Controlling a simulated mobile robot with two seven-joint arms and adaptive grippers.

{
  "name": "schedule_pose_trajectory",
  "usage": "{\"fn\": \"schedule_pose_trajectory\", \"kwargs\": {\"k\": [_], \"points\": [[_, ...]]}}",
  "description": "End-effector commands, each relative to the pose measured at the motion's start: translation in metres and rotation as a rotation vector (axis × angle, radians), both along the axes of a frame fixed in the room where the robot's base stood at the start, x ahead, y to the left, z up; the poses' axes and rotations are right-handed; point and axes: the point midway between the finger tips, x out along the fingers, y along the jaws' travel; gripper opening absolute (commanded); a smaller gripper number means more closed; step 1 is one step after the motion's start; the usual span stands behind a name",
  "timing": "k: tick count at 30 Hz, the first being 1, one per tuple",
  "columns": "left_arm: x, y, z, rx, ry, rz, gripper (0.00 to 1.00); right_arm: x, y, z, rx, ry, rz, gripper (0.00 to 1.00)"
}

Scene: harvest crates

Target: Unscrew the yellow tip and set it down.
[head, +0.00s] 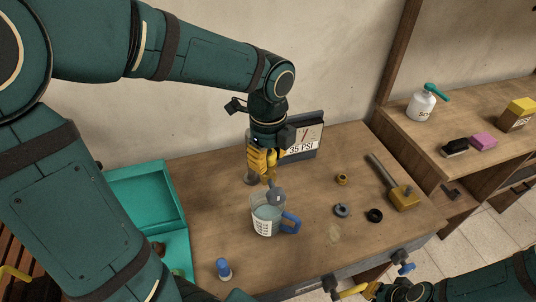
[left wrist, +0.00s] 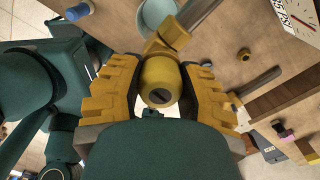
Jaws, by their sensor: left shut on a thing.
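My left gripper (head: 267,172) points down above the bench, over the measuring cup. In the left wrist view its yellow fingers (left wrist: 160,95) are shut on a yellow, round-ended piece with a dark slot, which looks like the yellow tip (left wrist: 158,72). A grey bar with a yellow collar (left wrist: 172,35) shows just beyond it; I cannot tell whether the tip is still joined to it. The fingers hide most of the tip in the head view. My right gripper (head: 360,290) is low at the bottom edge, partly cut off, and its opening is unclear.
A clear measuring cup with a blue handle (head: 290,222) stands below the left gripper. A 35 PSI gauge (head: 303,142) is behind. Rings (head: 375,215) and a yellow-headed mallet (head: 402,196) lie right. A teal box (head: 148,175) and blue-capped item (head: 223,267) are left.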

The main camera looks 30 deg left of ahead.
Motion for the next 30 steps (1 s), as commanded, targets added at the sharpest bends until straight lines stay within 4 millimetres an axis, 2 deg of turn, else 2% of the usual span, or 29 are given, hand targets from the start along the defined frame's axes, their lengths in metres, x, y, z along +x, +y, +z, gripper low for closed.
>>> {"fn": "schedule_pose_trajectory", "kwargs": {"k": [6,12,21,22,23,30], "points": [[-0.0001,0.0008,0.0001,0.001,0.001,0.278,0.08,0.0,0.0,-0.0001,0.0,0.0,0.0,0.0],[-0.0002,0.0011,0.0001,0.001,0.001,0.475,0.08,0.0,0.0,0.0,0.0,0.0,0.0,0.0],[-0.0004,0.0011,0.0,0.002,0.002,0.508,0.08,0.0,0.0,-0.0001,0.0,0.0,0.0,0.0],[-0.0004,0.0011,0.0,0.001,0.002,0.508,0.49,0.0,0.0,-0.0001,0.0,0.0,0.0,0.0],[-0.0004,0.0011,0.0,0.001,0.002,0.508,0.54,0.0,0.0,-0.0001,0.0,0.0,0.0,0.0],[-0.0003,0.0006,0.0002,0.001,0.001,0.506,0.54,0.0,0.0,0.0,0.0,0.0,0.0,0.0]]}}
